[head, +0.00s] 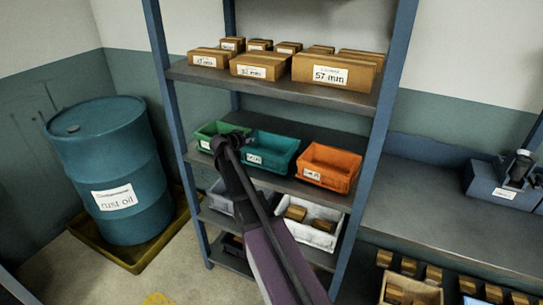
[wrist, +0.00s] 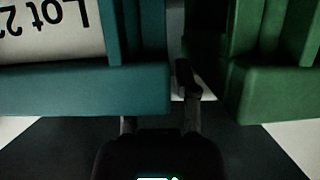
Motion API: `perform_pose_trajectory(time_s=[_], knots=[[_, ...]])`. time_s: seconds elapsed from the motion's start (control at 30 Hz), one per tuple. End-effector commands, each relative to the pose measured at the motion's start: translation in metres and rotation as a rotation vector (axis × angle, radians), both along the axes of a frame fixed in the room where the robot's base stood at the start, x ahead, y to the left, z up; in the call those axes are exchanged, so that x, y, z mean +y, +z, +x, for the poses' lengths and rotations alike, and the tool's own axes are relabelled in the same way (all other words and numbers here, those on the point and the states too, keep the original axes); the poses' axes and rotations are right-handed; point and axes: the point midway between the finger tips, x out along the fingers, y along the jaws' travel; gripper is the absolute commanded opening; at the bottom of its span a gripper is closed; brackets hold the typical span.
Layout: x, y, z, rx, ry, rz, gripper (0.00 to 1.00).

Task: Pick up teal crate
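The teal crate (head: 272,152) stands on the middle shelf between a green crate (head: 213,130) and an orange crate. In the head view my gripper (head: 238,140) is at its left front end, and the fingertips are hard to make out. In the wrist view the teal crate (wrist: 90,92) fills the upper left, with its label upside down, and the green crate (wrist: 265,80) is at right. My gripper (wrist: 158,105) is open. One finger shows in the gap between the crates; the other finger's tip is hidden at the teal crate's lower edge.
The orange crate (head: 328,167) stands close on the right. Cardboard boxes (head: 335,70) fill the shelf above. A grey crate (head: 222,195) and a white crate (head: 310,222) are below. Blue shelf posts (head: 380,120) flank the bay. A blue drum (head: 110,165) stands at left.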

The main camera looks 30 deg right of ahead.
Motion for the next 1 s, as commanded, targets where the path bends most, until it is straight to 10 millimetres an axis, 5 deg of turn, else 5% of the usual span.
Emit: perform_pose_trajectory(time_s=[0.67, 0.83, 1.0], knots=[[-0.0060, -0.0033, 0.0051, 0.000, 0.001, 0.000, 0.39], [-0.0059, -0.0033, 0.0050, 0.000, 0.001, 0.000, 0.00], [-0.0061, -0.0031, 0.0051, 0.000, 0.001, -0.001, 0.00]])
